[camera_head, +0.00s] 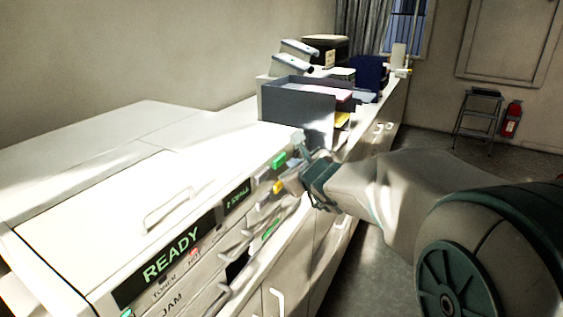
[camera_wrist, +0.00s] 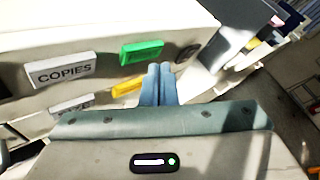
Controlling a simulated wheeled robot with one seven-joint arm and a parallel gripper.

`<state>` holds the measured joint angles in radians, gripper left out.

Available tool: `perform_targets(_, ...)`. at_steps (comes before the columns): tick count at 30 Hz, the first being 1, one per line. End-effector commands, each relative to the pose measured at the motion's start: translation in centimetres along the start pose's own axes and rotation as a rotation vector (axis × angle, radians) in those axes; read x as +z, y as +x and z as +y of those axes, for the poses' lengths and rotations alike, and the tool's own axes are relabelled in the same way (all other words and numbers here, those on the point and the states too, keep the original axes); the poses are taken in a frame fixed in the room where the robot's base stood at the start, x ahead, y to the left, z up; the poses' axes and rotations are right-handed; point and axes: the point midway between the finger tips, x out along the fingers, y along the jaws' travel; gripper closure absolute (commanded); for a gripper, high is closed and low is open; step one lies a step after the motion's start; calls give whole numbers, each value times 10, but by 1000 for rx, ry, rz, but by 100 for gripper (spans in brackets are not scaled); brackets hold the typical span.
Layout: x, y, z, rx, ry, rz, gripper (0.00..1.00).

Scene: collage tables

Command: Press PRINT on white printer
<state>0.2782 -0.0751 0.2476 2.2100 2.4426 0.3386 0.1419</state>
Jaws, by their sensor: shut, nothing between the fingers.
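The white printer (camera_head: 90,195) fills the left of the head view, with a lit READY display (camera_head: 172,255) on its front. A green button (camera_wrist: 142,51) sits on its front panel and also shows in the head view (camera_head: 279,159). No PRINT lettering is legible on it. Below it is a yellow button (camera_wrist: 126,87), partly hidden by my fingers. A COPIES button (camera_wrist: 60,70) is to the left. My gripper (camera_wrist: 158,68) is shut and empty, its tips just below and right of the green button in the wrist view. I cannot tell whether they touch the panel.
A grey paper tray (camera_head: 290,103) with papers stands beyond the printer on the long counter, with other office items behind it. A step stool (camera_head: 477,122) and a fire extinguisher (camera_head: 511,120) stand by the far wall. Floor is free right of the cabinets.

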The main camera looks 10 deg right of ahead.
Motion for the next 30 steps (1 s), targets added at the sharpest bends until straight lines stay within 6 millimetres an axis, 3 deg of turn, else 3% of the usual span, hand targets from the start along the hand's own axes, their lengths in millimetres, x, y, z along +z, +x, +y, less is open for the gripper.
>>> perform_targets(30,5,9,6,0,0,0,100)
